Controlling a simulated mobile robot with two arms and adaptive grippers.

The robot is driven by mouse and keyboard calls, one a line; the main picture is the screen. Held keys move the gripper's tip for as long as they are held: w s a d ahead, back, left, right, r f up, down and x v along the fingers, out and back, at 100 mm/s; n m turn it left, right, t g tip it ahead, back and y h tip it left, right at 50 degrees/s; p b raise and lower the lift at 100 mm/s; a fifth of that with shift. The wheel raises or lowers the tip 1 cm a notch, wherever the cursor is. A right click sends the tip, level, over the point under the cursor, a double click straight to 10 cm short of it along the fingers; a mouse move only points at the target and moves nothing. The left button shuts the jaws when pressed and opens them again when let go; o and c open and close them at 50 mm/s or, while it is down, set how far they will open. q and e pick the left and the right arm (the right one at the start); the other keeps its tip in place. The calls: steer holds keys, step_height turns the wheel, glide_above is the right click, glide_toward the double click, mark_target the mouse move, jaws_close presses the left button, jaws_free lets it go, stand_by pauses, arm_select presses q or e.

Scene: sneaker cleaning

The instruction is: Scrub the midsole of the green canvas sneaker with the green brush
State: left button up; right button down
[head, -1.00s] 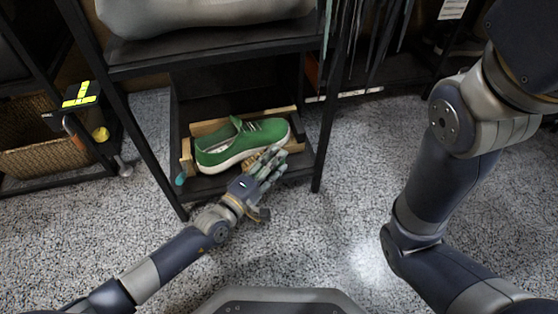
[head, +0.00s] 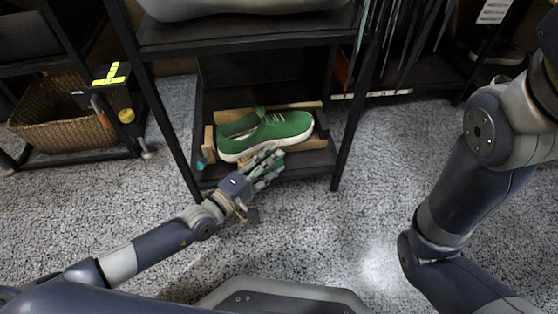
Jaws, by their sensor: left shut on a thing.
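The green canvas sneaker (head: 285,127) lies on the low black shelf (head: 312,165), toe to the right. Its white midsole (head: 235,156) faces my side. It rests in a light wooden holder (head: 209,139). My left gripper (head: 268,163) is at the near side of the sneaker, close to the middle of the midsole. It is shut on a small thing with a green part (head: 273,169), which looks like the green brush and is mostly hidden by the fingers. I cannot tell whether it touches the midsole. My right arm shows at the right, but its gripper is out of view.
Black shelf posts (head: 347,140) stand on both sides of the sneaker, and an upper shelf (head: 240,45) is above it. A small teal thing (head: 207,157) is at the shelf's left end. A wicker basket (head: 62,115) is at the left. The speckled floor in front is clear.

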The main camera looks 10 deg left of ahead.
arm_select(q)
steer(key=shift+s+a+r+b, duration=0.1)
steer(key=shift+a+b, duration=0.1)
steer(key=shift+a, duration=0.65)
steer(key=shift+s+a+b, duration=0.1)
steer(key=shift+a+b, duration=0.05)
steer(key=shift+a, duration=0.7)
steer(key=shift+s+a+r+b, duration=0.1)
steer(key=shift+a+b, duration=0.1)
steer(key=shift+a, duration=0.65)
steer(key=shift+s+d+p, duration=0.1)
steer(key=shift+s+p, duration=0.3)
steer(key=s, duration=0.1)
steer(key=s+d+p, duration=0.1)
steer(key=s, duration=0.1)
steer(key=s+p, duration=0.1)
steer(key=shift+s+d, duration=0.2)
steer(key=shift+d, duration=0.1)
steer(key=shift+s+d+f, duration=0.15)
steer(key=shift+s+d, duration=0.1)
steer(key=shift+s, duration=0.2)
steer(key=shift+s+d+p, duration=0.25)
steer(key=shift+s+p, duration=0.15)
steer(key=shift+s, duration=0.35)
steer(key=shift+s+d+p, duration=0.2)
steer(key=shift+s+p, duration=0.15)
steer(key=shift+s, duration=0.4)
